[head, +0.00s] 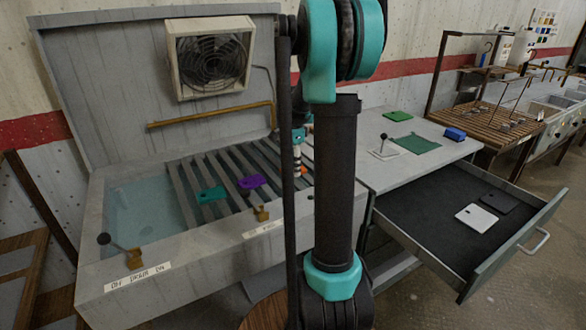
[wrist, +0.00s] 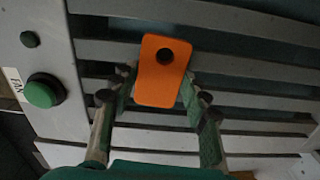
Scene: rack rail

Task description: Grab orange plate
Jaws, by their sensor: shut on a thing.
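The orange plate (wrist: 160,84) has a dark round hole near its far end and shows clearly in the wrist view, between my two fingers. My gripper (wrist: 160,92) is shut on its sides. Pale slats of the rack (wrist: 250,104) lie behind the plate; I cannot tell whether it still touches them. In the head view a bit of the orange plate (head: 303,171) shows at the right end of the slatted rack (head: 182,197). My arm hides most of it and of my gripper there.
A teal plate (head: 211,194) and a purple plate (head: 252,182) lie on the slats. A green button (wrist: 41,93) is left in the wrist view. An open drawer (head: 420,221) juts out at right, holding a white plate (head: 476,217) and a dark plate (head: 497,201).

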